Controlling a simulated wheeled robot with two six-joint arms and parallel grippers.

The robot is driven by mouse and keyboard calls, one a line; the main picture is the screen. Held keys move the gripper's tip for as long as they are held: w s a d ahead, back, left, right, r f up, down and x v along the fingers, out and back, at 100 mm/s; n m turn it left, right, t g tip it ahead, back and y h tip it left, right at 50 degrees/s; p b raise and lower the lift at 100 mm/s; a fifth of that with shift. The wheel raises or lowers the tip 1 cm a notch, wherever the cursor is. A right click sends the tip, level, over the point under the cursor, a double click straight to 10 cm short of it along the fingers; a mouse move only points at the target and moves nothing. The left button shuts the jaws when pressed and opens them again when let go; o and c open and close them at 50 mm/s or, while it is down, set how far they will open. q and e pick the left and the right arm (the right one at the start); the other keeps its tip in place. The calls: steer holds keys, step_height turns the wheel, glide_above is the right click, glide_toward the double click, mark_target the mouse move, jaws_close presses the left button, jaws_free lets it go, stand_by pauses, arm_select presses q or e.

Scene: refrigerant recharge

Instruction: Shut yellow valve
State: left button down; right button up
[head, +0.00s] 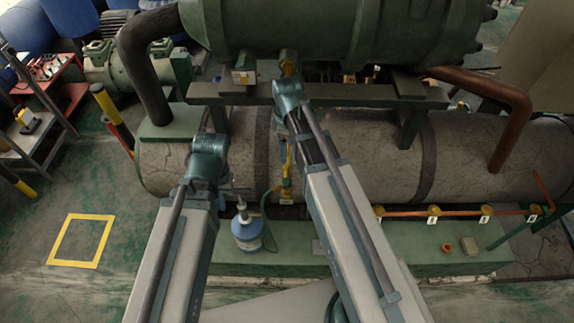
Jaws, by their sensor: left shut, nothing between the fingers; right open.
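A yellow valve fitting (286,188) stands upright in front of the grey tank, with a thin yellow part rising above it. Part of it is close behind my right forearm, and I cannot tell its handle position. A hose runs from it towards a blue refrigerant bottle (247,232) on the green base. My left gripper (208,138) is shut and empty, left of the valve, its fingertips mostly hidden by the wrist. My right gripper (288,72) is open, above the valve, by a brass-yellow part under the green compressor; the wrist hides its fingers, and contact cannot be told.
Several yellow fittings with tags line an orange pipe (459,212) at the right. An orange ring (446,247) and a small tan block (471,246) lie on the green base. The large grey tank (340,150) spans the middle. The floor at left has a yellow square (97,264).

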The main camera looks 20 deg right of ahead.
step_height(320, 180, down, 6)
steer(key=b, duration=0.5)
steer(key=c, duration=1.4)
